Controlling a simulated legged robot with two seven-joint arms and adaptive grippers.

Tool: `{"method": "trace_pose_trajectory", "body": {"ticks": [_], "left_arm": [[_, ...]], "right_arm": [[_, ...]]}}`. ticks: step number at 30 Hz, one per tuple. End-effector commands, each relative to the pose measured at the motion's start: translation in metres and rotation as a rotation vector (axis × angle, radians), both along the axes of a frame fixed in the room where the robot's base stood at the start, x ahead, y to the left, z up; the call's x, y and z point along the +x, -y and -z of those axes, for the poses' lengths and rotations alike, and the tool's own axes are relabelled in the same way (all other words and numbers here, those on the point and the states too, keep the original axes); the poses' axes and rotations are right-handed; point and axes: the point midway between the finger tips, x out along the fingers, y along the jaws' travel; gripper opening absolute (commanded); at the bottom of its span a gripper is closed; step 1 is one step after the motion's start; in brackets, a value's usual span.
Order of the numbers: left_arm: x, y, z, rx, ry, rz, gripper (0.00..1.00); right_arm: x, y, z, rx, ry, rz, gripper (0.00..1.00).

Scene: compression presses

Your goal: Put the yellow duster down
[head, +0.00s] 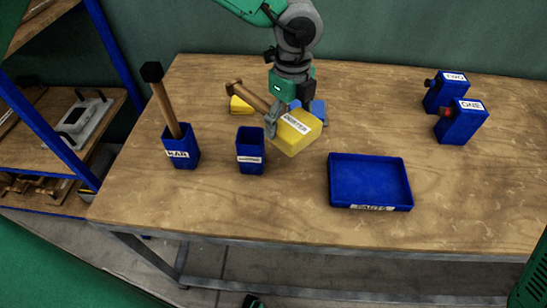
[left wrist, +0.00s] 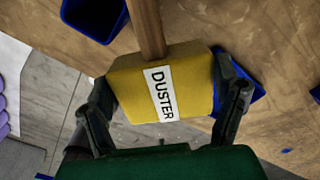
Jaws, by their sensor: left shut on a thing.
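The yellow duster (head: 297,133), a block labelled DUSTER with a wooden handle (head: 250,97), is in my left gripper (head: 272,122) over the middle of the table. In the left wrist view the duster (left wrist: 185,70) sits between the two fingers of the left gripper (left wrist: 165,100), which is shut on it. The handle points away to the back left in the head view. I cannot tell whether the duster touches the table. My right gripper is not in view.
A blue holder (head: 250,159) stands just left of the duster. Another blue holder (head: 181,155) has a dark-headed mallet (head: 161,98) upright in it. A blue tray (head: 332,182) lies to the right. Boxes TWO (head: 440,97) and ONE (head: 458,128) stand far right. A yellow thing (head: 239,106) lies behind.

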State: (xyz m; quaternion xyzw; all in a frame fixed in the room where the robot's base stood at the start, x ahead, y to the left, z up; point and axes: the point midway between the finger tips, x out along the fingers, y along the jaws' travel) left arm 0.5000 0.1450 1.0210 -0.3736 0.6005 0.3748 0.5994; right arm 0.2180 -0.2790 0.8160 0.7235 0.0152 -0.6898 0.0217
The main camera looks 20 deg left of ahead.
Motion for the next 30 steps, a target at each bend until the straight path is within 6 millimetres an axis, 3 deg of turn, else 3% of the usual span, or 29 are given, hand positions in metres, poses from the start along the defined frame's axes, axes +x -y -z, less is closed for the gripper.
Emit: {"method": "trace_pose_trajectory", "body": {"ticks": [3,9,17,23,26,30], "left_arm": [[-0.001,-0.002,0.034,0.0,-0.004,-0.001,0.51],[-0.001,-0.006,0.08,-0.004,-0.003,-0.002,0.51],[-0.001,-0.005,0.105,-0.005,-0.001,-0.001,0.51],[-0.001,-0.002,0.135,-0.001,-0.004,-0.002,0.51],[-0.001,-0.002,0.144,-0.001,0.0,-0.001,0.41],[-0.001,-0.002,0.148,-0.004,-0.003,0.0,0.41]], "right_arm": [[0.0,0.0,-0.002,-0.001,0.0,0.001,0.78],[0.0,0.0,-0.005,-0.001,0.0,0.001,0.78],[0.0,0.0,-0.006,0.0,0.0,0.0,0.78],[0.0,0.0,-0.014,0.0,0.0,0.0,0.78],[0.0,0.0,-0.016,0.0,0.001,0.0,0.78],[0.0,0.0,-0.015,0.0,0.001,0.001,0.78]]}}
